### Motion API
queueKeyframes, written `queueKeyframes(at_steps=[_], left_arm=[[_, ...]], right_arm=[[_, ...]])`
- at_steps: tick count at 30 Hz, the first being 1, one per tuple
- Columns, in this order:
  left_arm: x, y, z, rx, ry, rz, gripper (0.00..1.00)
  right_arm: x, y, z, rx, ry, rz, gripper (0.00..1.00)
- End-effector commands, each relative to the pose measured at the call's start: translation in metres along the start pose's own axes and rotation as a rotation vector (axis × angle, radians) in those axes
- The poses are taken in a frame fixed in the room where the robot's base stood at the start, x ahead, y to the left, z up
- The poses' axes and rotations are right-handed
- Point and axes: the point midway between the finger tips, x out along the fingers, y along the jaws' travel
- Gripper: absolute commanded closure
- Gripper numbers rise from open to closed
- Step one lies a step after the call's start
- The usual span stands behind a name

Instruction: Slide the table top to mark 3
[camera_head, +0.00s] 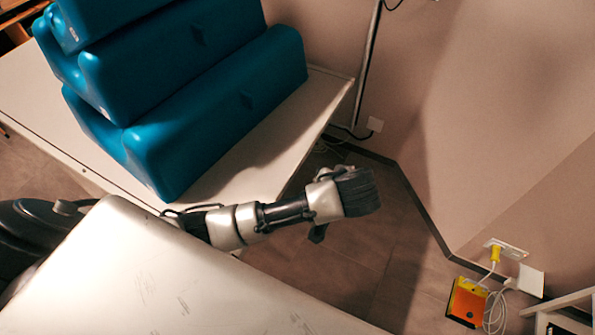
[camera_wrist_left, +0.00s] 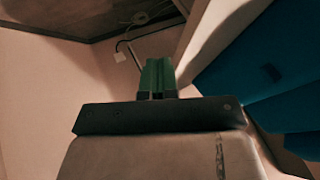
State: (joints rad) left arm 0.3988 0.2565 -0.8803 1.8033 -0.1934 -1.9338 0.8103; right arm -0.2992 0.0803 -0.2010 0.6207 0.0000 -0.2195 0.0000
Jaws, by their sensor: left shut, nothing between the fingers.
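A long pale table top (camera_head: 290,148) lies in the upper left of the head view, with large blue padded blocks on it. No numbered mark is readable on it. Its pale edge (camera_wrist_left: 212,38) also shows in the left wrist view, right of the fingers. My left arm reaches past the table's near right end. The dark end of my left gripper (camera_head: 358,192) is beyond that end, over open floor, apart from the table in the picture; its fingertips are hidden there. In the left wrist view my left gripper (camera_wrist_left: 157,72) has its green fingers together, empty. My right gripper is not in view.
The blue blocks (camera_head: 215,105) are stacked on the table. An orange and yellow box (camera_head: 467,301) with white cables is by the wall at lower right. A thin pole (camera_head: 368,60) stands behind the table. A pale surface, perhaps mine, fills the lower left.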

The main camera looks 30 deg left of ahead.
Motion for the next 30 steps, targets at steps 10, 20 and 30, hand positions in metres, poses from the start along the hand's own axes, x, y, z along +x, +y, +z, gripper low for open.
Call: queueKeyframes(at_steps=[10, 20, 30], left_arm=[[0.072, -0.002, 0.000, 0.002, -0.003, -0.005, 1.00], [0.104, -0.030, 0.000, 0.001, -0.002, -0.002, 1.00], [0.109, -0.035, 0.001, 0.002, -0.002, 0.002, 1.00]], right_arm=[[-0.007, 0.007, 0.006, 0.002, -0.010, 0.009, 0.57], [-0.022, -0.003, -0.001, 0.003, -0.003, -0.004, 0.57], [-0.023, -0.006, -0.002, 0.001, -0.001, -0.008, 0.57]])
